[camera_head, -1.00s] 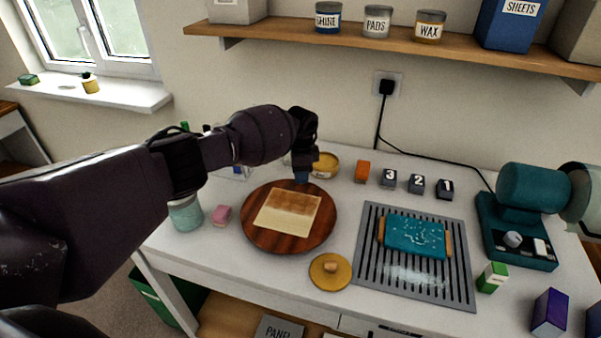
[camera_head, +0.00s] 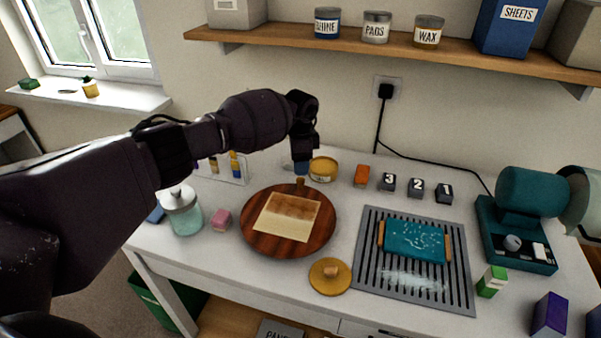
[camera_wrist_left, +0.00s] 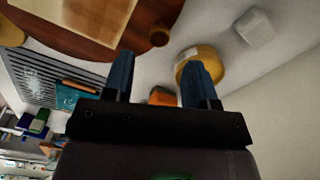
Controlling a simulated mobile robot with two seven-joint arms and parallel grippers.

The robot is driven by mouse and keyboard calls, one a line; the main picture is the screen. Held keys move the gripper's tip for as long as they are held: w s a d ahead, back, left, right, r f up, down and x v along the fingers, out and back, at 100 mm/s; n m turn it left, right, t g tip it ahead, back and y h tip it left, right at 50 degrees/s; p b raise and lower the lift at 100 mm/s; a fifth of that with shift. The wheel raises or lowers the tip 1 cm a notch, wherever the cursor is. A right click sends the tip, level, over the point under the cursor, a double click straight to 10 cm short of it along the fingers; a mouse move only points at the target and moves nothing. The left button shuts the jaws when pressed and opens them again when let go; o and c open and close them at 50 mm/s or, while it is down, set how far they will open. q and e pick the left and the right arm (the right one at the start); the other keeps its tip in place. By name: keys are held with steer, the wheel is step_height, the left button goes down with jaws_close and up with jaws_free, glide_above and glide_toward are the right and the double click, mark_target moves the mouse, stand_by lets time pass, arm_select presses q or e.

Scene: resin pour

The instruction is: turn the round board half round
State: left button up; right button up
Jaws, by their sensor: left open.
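The round board (camera_head: 262,245) is dark reddish wood and lies on the white table, left of centre. A square two-tone panel (camera_head: 287,217) lies on it, browner on its far half and pale on its near half. A small wooden peg (camera_head: 300,184) stands at the board's far edge. It also shows in the left wrist view (camera_wrist_left: 159,36), beyond the fingertips. My left gripper (camera_head: 302,168), with blue fingertips, points down just above the peg. It is open and empty, its fingers apart in the left wrist view (camera_wrist_left: 162,78). My right gripper is not in view.
A yellow tin (camera_head: 323,169) stands close right of my left gripper. A glass jar (camera_head: 182,212) and pink block (camera_head: 221,220) sit left of the board. A yellow lid (camera_head: 330,276) lies in front. A slotted grey tray (camera_head: 375,275) with a teal piece is at right.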

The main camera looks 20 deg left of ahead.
arm_select(q)
steer(key=shift+r, duration=2.65)
